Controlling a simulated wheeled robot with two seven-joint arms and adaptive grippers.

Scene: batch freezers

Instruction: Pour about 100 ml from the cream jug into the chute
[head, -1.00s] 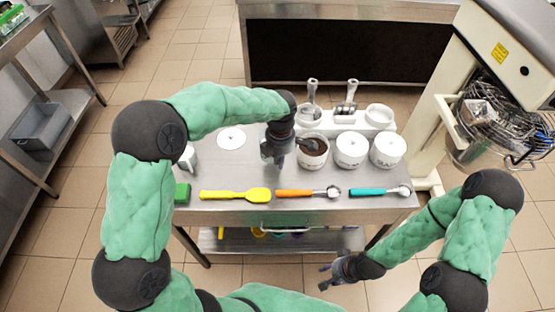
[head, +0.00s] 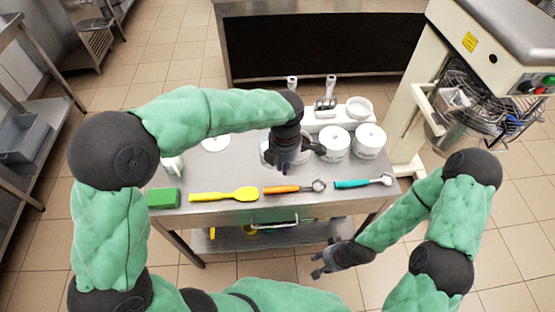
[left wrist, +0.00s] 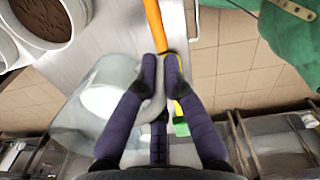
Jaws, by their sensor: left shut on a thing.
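My left gripper (head: 287,160) is above the middle of the steel table. In the left wrist view its fingers (left wrist: 160,75) are shut on the handle of a pale, see-through jug (left wrist: 100,85) with white contents. In the head view the jug (head: 266,152) shows only in part behind the gripper. I cannot tell whether it is clear of the table. My right gripper (head: 325,260) is empty in front of the table, its fingers apart. A machine with a wire guard (head: 478,110) stands at right. A grey metal piece (head: 452,98) shows at the guard; I cannot tell whether it is the chute.
White tubs (head: 335,142) stand right of my left gripper. A brown-filled tub (left wrist: 42,18) is close by in the wrist view. A green sponge (head: 163,198), yellow spatula (head: 225,195), orange scoop (head: 290,188) and teal scoop (head: 362,183) line the front edge. A white mug (head: 172,166) stands at left.

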